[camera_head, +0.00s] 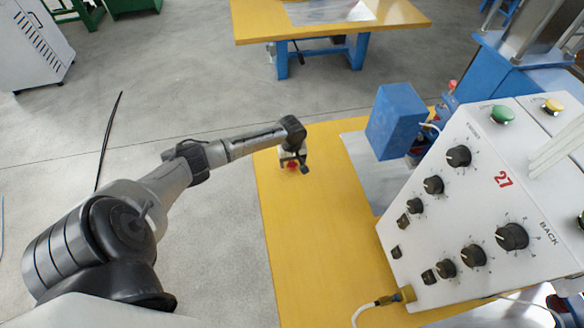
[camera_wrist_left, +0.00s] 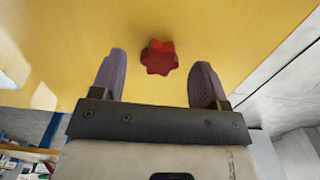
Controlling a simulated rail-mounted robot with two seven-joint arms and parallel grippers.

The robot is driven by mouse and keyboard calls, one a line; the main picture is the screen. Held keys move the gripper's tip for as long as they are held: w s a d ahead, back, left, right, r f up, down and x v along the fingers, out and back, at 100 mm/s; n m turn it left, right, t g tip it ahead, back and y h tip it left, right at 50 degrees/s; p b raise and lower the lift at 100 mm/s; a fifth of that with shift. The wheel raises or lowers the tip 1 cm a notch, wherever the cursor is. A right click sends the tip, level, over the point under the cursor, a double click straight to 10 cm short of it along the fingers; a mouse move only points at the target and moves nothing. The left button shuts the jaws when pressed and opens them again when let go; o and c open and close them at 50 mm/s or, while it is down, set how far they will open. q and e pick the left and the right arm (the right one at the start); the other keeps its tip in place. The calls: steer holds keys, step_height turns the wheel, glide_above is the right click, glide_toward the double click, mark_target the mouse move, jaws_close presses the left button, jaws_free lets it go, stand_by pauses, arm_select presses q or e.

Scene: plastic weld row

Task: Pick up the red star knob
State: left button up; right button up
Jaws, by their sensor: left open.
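The red star knob (camera_head: 292,166) lies on the yellow tabletop near its left edge, partly hidden behind my left gripper in the head view. In the left wrist view the knob (camera_wrist_left: 159,57) shows whole, between and a little beyond the two fingertips. My left gripper (camera_head: 293,163) is over the knob with its fingers apart. In the wrist view the open fingers (camera_wrist_left: 157,72) stand on either side with a gap to the knob, and nothing is held. My right gripper is not in view.
The yellow table (camera_head: 300,250) is bare around the knob. To the right stand a blue block-shaped machine part (camera_head: 397,121) and a white control box (camera_head: 480,200) with black dials. A cable (camera_head: 375,305) runs at the front. Another yellow table (camera_head: 330,30) stands farther back.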

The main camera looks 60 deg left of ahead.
arm_select(q)
step_height(320, 180, down, 3)
steer(key=shift+r, duration=0.2)
steer(key=shift+r, duration=0.1)
steer(key=c, duration=1)
